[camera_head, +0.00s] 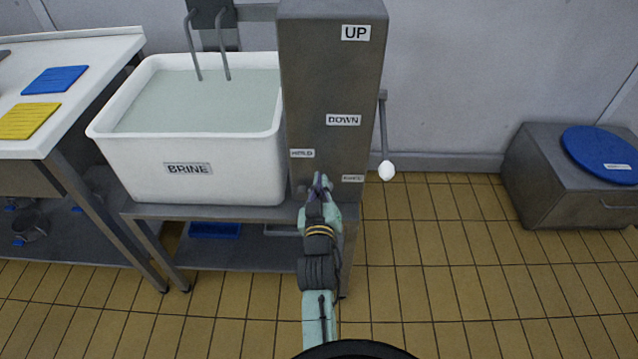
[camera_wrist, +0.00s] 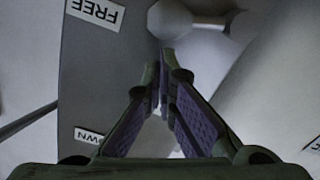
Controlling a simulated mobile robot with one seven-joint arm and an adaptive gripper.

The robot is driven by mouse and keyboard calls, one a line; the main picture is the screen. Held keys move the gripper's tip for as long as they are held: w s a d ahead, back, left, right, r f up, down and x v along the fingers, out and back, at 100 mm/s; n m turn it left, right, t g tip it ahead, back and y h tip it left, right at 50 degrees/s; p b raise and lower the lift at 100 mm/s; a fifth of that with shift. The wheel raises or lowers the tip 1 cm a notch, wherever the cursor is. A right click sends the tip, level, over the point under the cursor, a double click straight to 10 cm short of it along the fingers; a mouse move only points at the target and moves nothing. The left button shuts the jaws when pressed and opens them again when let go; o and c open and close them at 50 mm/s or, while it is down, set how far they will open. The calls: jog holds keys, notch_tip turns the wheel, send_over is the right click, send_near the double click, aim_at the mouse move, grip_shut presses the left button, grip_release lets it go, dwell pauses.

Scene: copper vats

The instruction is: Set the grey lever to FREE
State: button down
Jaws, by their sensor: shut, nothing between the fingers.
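A grey post (camera_head: 335,90) carries the labels UP, DOWN, HOLD (camera_head: 302,153) and a blurred one (camera_head: 353,178) at its lower right. In the wrist view, the FREE label (camera_wrist: 96,12) appears upside down at the upper left. A grey rounded knob with a short stem (camera_wrist: 170,18), seemingly the grey lever, lies just beyond my fingertips, its stem running right. In the head view my arm hides the lever. My gripper (camera_head: 320,182) is shut and empty, low at the post's front; its fingertips (camera_wrist: 164,56) are close to the knob. I cannot tell whether they touch.
A white-knobbed lever (camera_head: 386,170) hangs down at the post's right side. A white BRINE vat (camera_head: 205,145) stands left of the post on a metal bench. A grey box with a blue lid (camera_head: 600,155) is at the right. The tiled floor between is clear.

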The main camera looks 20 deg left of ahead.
jog(key=shift+d+f+m, duration=0.2)
jog(key=shift+m, duration=0.2)
jog(key=shift+w, duration=0.1)
dwell(0.3)
